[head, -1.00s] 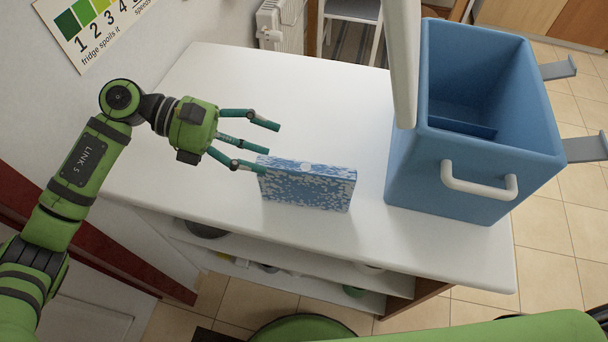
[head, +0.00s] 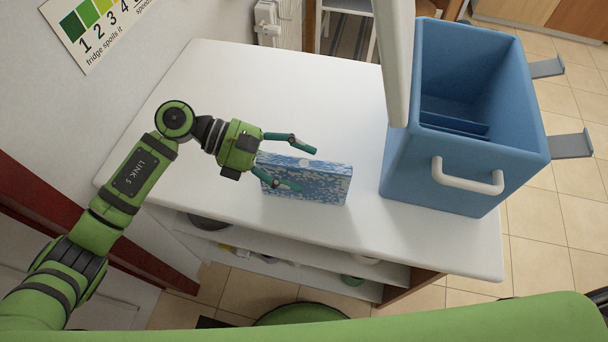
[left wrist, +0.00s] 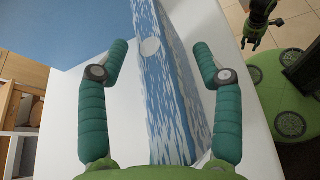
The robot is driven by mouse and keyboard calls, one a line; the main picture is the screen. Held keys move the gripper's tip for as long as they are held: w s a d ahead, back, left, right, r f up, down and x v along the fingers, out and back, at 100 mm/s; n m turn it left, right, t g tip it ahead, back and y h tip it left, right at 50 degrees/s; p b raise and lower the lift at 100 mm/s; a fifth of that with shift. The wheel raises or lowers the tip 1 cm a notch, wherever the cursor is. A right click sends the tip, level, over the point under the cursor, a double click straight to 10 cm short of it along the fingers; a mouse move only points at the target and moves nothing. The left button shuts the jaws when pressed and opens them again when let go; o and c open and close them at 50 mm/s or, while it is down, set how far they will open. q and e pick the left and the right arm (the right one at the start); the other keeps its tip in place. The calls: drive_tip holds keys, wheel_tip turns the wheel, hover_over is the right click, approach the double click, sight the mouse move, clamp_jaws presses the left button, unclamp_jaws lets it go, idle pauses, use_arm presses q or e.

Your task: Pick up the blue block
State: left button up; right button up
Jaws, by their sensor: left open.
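The blue block (head: 318,184) is a flat box with a white speckled pattern, standing on its long edge on the white counter near its front edge. In the left wrist view the block (left wrist: 160,85) runs lengthwise between the fingers. My left gripper (head: 297,164) is open, with its fingers on both sides of the block's left part. In the left wrist view both fingers of the gripper (left wrist: 159,72) are apart with gaps to the block. One finger hides part of the block's front face in the head view. My right gripper is not recognisable in the head view.
The white counter (head: 230,85) is clear behind the block. A large open blue cooler (head: 425,180) with a white handle stands to the right, its white lid (head: 394,60) upright on its left side. Shelves (head: 310,273) lie below the counter.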

use_arm(q)
clamp_jaws()
